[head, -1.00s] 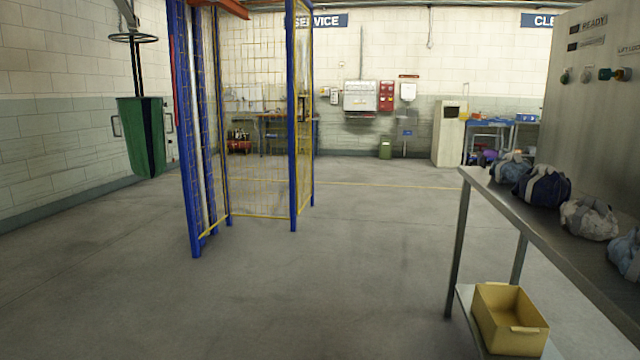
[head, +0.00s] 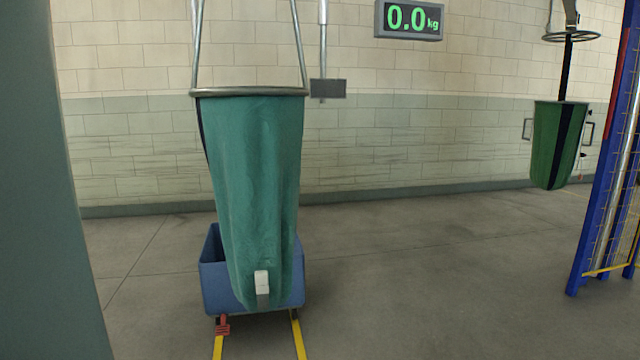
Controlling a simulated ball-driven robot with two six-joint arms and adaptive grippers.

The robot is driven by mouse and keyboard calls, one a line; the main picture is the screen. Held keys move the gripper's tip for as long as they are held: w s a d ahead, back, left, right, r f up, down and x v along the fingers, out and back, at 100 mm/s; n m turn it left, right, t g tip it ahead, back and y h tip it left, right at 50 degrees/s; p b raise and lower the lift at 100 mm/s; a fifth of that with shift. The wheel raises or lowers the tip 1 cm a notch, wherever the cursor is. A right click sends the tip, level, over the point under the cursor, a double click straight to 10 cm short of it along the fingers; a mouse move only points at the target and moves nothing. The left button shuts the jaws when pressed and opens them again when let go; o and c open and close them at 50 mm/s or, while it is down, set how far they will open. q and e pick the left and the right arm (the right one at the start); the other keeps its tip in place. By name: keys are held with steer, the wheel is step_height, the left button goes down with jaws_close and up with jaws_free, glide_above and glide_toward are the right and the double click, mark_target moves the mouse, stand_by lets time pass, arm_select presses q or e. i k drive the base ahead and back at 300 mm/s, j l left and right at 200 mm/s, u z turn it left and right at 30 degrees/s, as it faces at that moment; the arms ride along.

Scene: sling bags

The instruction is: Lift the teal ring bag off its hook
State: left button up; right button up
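A teal ring bag (head: 252,180) hangs upright at the left of centre in the head view. A grey metal ring (head: 249,92) holds its mouth. Two grey straps or rods rise from the ring out of the top of the picture, so the hook is out of view. A pale tab sits low on the bag's front. Neither of my grippers is in view.
A blue bin (head: 214,272) stands behind and below the bag, above yellow floor lines (head: 298,338). A display (head: 409,19) reads 0.0 kg. A green bag (head: 556,145) hangs at right near a blue frame (head: 603,170). Floor between is clear.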

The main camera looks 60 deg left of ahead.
mark_target(251, 137)
steer(key=u, duration=2.15)
